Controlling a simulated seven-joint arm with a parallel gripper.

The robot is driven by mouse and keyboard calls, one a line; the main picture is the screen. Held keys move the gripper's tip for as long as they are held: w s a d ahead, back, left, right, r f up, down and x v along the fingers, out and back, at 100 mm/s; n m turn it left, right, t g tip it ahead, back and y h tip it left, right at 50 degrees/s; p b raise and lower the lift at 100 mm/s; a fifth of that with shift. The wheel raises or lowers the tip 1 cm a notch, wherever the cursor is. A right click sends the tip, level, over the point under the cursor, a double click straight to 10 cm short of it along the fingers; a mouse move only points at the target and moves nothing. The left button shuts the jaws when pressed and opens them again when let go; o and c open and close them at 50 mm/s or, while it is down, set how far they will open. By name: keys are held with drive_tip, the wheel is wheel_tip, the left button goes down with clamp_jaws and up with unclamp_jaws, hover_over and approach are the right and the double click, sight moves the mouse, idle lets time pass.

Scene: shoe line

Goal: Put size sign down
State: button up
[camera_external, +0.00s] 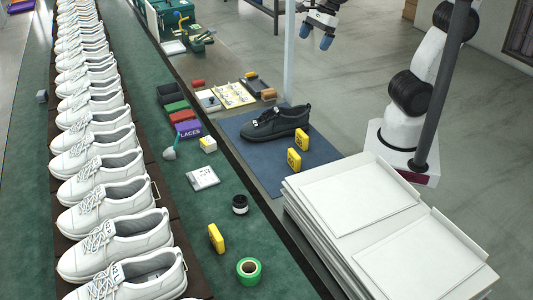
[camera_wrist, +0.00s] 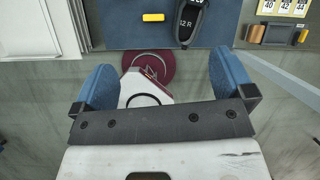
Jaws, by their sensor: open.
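A yellow sign shows edge-on left of the shoe in the wrist view (camera_wrist: 153,17). Another yellow piece (camera_external: 216,238) stands on the green bench. My gripper (camera_external: 315,36) is open and empty, high and away from the mat; its blue fingers (camera_wrist: 162,82) are wide apart.
A stack of white boxes or trays (camera_external: 345,215) stands beside the mat. A row of white shoes (camera_external: 115,185) runs along the left. A card board (camera_external: 233,94), a laces box (camera_external: 188,130) and green tape (camera_external: 249,270) lie around. A thin pole (camera_external: 290,60) rises behind the mat.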

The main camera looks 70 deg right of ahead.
drive_tip(key=shift+a+m, duration=1)
drive_tip(key=shift+a, duration=0.2)
approach(303, 132)
drive_tip(key=x, duration=0.5)
drive_tip(key=shift+a+r, duration=0.1)
drive_tip(key=shift+a, duration=0.05)
drive_tip(key=shift+w, duration=0.1)
drive_tip(key=shift+x, duration=1.3)
drive_tip(key=shift+x, duration=2.6)
